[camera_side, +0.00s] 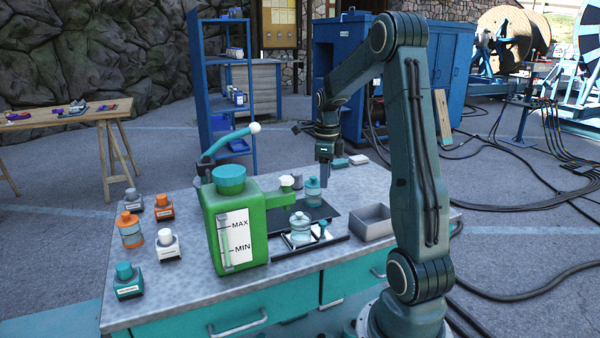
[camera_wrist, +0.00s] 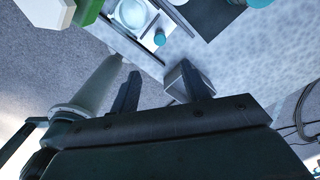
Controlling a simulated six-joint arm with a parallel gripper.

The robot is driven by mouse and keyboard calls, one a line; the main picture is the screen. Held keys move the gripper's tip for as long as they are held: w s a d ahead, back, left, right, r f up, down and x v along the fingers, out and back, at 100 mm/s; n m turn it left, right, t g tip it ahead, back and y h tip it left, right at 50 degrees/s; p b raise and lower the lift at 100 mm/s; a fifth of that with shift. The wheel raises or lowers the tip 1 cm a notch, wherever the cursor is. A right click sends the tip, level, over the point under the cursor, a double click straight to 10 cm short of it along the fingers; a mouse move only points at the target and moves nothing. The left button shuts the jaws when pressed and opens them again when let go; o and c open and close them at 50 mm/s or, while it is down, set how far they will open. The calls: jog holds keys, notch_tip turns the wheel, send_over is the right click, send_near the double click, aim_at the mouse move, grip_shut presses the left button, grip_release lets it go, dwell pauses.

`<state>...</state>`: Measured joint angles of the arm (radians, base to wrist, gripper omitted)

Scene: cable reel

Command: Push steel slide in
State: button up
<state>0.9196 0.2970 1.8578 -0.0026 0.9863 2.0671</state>
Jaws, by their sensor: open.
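A pale steel slide (camera_side: 287,241) lies on the table beside the green tank, low at the front of a dark mat (camera_side: 318,212). A clear bottle with a teal band (camera_side: 300,231) stands on it, and a small teal-topped piece (camera_side: 323,232) is at its right end. The slide also shows at the top of the wrist view (camera_wrist: 151,44), with the round bottle top (camera_wrist: 132,14) on it. My gripper (camera_side: 325,178) hangs above the table behind the slide, fingers down. In the wrist view, its two fingers (camera_wrist: 162,88) are apart with nothing between them.
The green tank (camera_side: 226,243) with MAX and MIN marks stands left of the slide, its spout reaching over it. A grey open box (camera_side: 371,226) sits to the right. Another teal-capped bottle (camera_side: 313,192) stands behind. Several small bottles, one orange (camera_side: 130,232), line the left edge.

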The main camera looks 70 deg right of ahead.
aim_at(323, 221)
notch_tip(323, 221, down, 14)
jog(key=shift+r, duration=0.1)
dwell(0.9)
jog(key=shift+c, duration=0.5)
grip_shut()
